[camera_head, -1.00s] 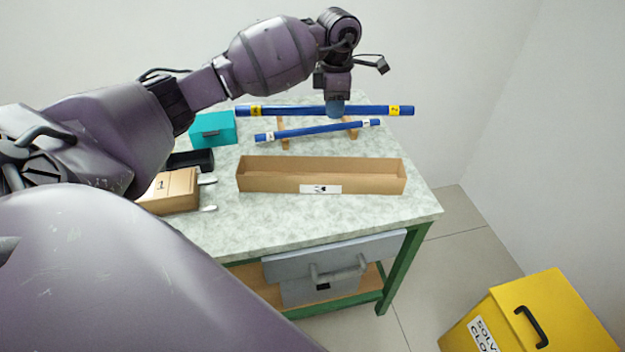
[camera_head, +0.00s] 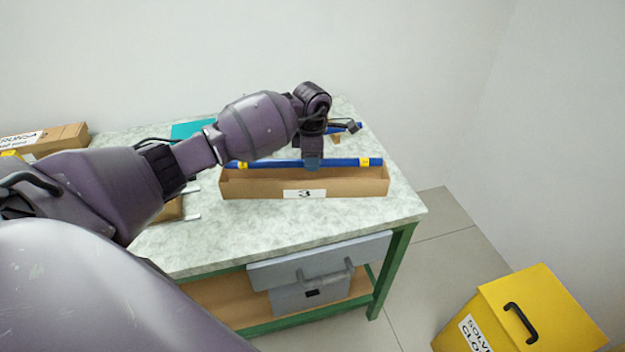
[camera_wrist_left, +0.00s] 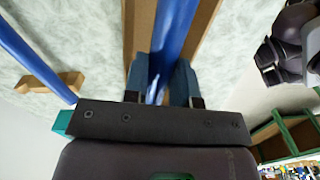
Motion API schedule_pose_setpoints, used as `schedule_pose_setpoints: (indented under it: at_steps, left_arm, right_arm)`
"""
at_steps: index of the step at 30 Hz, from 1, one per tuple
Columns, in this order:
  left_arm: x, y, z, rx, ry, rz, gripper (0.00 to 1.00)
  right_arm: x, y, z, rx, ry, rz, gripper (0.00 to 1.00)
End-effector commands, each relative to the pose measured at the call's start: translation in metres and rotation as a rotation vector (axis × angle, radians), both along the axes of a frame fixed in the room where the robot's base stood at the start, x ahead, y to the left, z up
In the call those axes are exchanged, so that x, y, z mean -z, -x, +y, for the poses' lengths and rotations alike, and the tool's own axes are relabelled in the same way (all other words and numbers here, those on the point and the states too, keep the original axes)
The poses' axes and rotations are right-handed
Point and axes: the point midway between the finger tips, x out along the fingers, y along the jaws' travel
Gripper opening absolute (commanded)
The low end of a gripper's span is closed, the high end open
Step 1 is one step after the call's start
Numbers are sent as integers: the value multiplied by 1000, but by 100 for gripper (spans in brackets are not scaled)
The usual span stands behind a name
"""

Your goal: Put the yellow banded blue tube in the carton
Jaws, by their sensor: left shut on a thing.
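My left gripper (camera_head: 312,165) is shut on the yellow banded blue tube (camera_head: 345,162) near its middle. The tube is level and lined up lengthwise with the long open carton (camera_head: 345,186), which has a label reading 3. In the head view the tube covers the carton's back rim; I cannot tell whether it is just above the opening or slightly inside. In the left wrist view the tube (camera_wrist_left: 174,38) runs between the fingers (camera_wrist_left: 160,85), with the carton (camera_wrist_left: 206,28) beyond it. My right gripper is not in view.
Another blue tube (camera_head: 348,127) lies behind the carton, partly hidden by my arm; it also shows in the left wrist view (camera_wrist_left: 30,55) near a wooden support (camera_wrist_left: 45,85). A teal box (camera_head: 190,129) stands at the back left. The table front (camera_head: 290,232) is clear.

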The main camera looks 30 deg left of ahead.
Motion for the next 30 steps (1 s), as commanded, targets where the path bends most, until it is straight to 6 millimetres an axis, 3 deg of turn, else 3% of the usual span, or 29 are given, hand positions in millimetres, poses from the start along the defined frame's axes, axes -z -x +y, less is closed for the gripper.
schedule_pose_setpoints:
  at_steps: [3,11,19,30]
  left_arm:
    - [19,0,-1,-1,1,2,2]
    - [33,0,-1,1,1,-1,2]
    - [69,0,0,-1,1,1,2]
    - [72,0,0,0,-1,-2,2]
  right_arm:
    - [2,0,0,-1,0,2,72]
    - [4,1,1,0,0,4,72]
    - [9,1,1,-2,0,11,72]
    - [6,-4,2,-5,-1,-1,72]
